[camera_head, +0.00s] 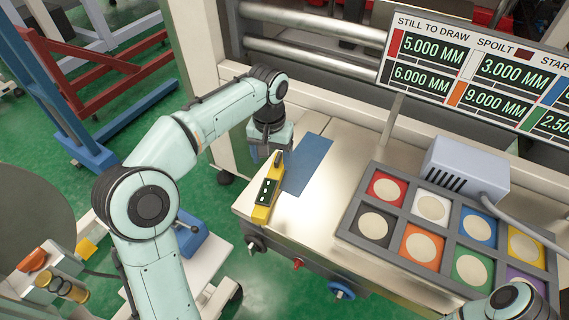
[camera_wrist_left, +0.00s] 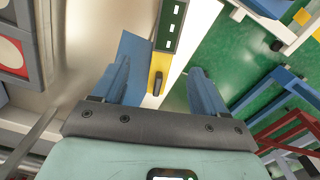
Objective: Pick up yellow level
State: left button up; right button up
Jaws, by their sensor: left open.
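The yellow level (camera_head: 262,214), with a dark green face showing white marks, lies at the left end of the light worktop, beside a flat blue rectangle. In the left wrist view the yellow level (camera_wrist_left: 157,66) runs up the picture. My left gripper (camera_head: 277,152) is over its far end, pointing down. In the wrist view its two blue fingers stand apart, and the level's near end shows between them (camera_wrist_left: 161,72). I cannot tell whether the fingers touch it. Part of my right arm shows at bottom right in the head view; its gripper is out of view.
The blue rectangle (camera_head: 307,164) lies flat on the worktop (camera_head: 325,205). A grey tray (camera_head: 393,259) of coloured squares with pale discs and a grey box (camera_head: 466,169) with a cable are to the right. A display panel (camera_head: 470,68) stands behind. Green floor lies left.

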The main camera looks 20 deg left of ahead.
pick_arm(q)
jog(key=b, duration=0.1)
send_over(270, 185)
jog(key=f, duration=0.6)
jog(key=shift+s+d+f, duration=0.3)
jog(key=shift+s+f, duration=0.05)
jog(key=shift+f, duration=0.05)
jog(key=shift+w+f, duration=0.2)
jog(key=shift+f, duration=0.25)
jog(key=f, duration=0.5)
jog(key=shift+w+a+b, duration=0.15)
jog(key=shift+a+b, duration=0.2)
pick_arm(e)
jog(key=shift+s+f, duration=1.05)
jog(key=shift+s, duration=0.1)
pick_arm(q)
jog(key=shift+c, duration=0.3)
jog(key=c, duration=1)
jog(key=shift+r, duration=0.1)
jog(key=shift+c, duration=1)
